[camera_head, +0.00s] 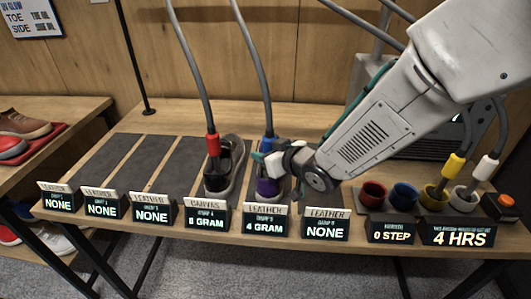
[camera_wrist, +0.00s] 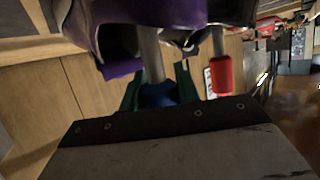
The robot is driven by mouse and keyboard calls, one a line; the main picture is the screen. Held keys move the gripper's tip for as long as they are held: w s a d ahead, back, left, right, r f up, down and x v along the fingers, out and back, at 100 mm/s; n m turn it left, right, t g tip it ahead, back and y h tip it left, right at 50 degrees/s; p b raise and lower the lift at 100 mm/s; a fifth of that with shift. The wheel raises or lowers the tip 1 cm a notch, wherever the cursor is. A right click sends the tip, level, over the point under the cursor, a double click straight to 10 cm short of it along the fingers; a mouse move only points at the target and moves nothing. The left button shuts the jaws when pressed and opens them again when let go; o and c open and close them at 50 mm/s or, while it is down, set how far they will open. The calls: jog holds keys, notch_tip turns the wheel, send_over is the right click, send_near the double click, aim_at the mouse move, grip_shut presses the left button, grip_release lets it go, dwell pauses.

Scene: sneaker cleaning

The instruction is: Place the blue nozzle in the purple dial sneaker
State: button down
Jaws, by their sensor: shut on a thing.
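The blue nozzle (camera_head: 267,149) hangs on a grey hose above the purple dial sneaker (camera_head: 269,188). My gripper (camera_head: 267,158) is shut on the blue nozzle and partly hides it and the sneaker. In the wrist view, the blue nozzle (camera_wrist: 158,95) sits between green fingers, and its grey tube runs to the purple sneaker (camera_wrist: 120,65) at the top. The tube's end is hidden by the sneaker, so I cannot tell how deep it reaches.
A red nozzle (camera_head: 212,145) stands in a dark sneaker (camera_head: 230,165) just left. Signs line the table's front edge, including one reading 4 GRAM (camera_head: 265,226). Coloured cups stand at right, with a yellow nozzle (camera_head: 452,167) and a white nozzle (camera_head: 486,170). Left mats are bare.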

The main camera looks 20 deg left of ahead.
jog(key=shift+f, duration=0.1)
jog(key=c, duration=1)
grip_release()
jog(key=shift+d+r, duration=0.2)
jog(key=shift+r, duration=0.05)
jog(key=v, duration=1.1)
jog(key=shift+s+d, duration=0.2)
